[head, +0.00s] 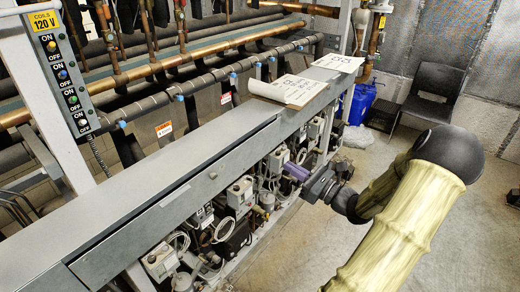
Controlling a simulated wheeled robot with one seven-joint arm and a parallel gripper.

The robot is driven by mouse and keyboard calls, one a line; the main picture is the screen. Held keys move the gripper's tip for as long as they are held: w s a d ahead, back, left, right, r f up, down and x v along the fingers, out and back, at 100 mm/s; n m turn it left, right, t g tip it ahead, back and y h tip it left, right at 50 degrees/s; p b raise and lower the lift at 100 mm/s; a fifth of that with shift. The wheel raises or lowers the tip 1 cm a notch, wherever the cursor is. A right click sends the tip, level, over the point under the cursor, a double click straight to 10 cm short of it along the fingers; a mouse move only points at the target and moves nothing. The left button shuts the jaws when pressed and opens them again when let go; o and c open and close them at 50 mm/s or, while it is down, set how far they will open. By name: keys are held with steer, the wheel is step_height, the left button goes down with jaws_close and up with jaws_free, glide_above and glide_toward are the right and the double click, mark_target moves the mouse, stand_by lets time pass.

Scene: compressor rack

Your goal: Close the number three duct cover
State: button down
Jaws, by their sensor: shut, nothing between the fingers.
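A long grey duct (75,211) runs along the top of the rack, from the lower left to the upper right. A grey cover section (190,207) lies along its near side, with a dark narrow gap between it and the rest of the duct. I cannot read a number on it, so I cannot tell which cover is number three. My gripper (296,171) is shut and empty, with purple at its tip.
Valves, gauges and cables (240,195) crowd the rack front below the duct. Papers (287,89) lie on the duct farther along. A switch post (62,75) stands at left. A black chair (432,97) and blue container (361,103) are behind.

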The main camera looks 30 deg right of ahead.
mark_target(248, 141)
steer(key=p+x, duration=0.4)
steer(key=x, duration=1)
steer(key=shift+w+a+r+p, duration=0.1)
steer(key=shift+p, duration=0.4)
